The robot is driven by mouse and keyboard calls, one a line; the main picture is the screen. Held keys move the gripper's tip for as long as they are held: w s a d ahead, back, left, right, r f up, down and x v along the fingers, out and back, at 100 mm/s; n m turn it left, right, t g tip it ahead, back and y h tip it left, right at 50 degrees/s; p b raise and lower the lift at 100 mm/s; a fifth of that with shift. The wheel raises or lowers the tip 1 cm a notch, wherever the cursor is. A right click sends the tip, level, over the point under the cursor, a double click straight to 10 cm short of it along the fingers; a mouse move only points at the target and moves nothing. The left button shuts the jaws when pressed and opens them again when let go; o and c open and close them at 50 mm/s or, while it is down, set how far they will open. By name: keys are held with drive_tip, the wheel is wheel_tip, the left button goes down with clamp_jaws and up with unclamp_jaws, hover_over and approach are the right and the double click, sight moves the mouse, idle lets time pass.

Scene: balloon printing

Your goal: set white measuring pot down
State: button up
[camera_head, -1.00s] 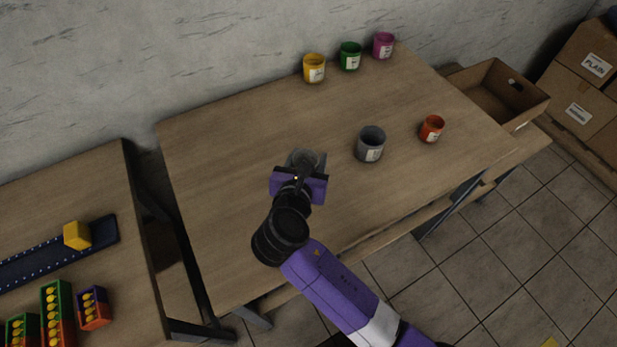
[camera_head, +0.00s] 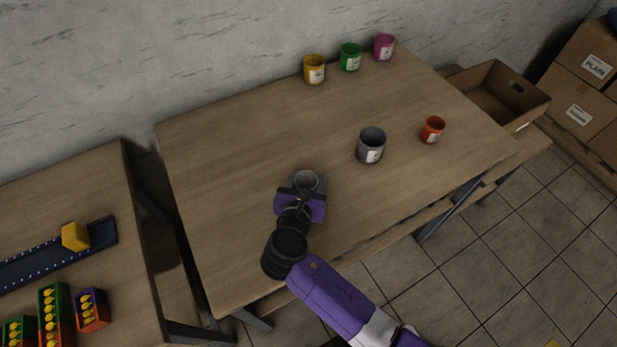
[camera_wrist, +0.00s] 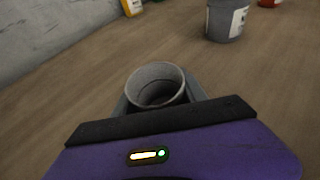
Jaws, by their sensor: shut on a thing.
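The measuring pot (camera_head: 306,181) looks grey and open-topped, and is held at the end of my gripper (camera_head: 304,188) over the near middle of the table. In the wrist view the pot (camera_wrist: 157,86) stands upright between the two fingers of my gripper (camera_wrist: 160,103), which are shut on it. I see its rim and dark inside; its lower part is hidden by the gripper body. I cannot tell whether its base touches the table.
A larger grey pot (camera_head: 371,146) with a label stands to the right on the table (camera_head: 240,150). Yellow (camera_head: 314,70), green (camera_head: 350,58) and magenta (camera_head: 384,48) pots line the back edge. The table's left part is clear.

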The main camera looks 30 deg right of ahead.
drive_tip(key=o, duration=1.4)
drive_tip(key=shift+s+a+r, duration=0.1)
drive_tip(key=shift+a+r, duration=0.05)
drive_tip(key=v, duration=1.1)
drive_tip(key=shift+s+a+r, duration=0.1)
drive_tip(key=shift+s+a, duration=0.05)
drive_tip(key=shift+s, duration=0.15)
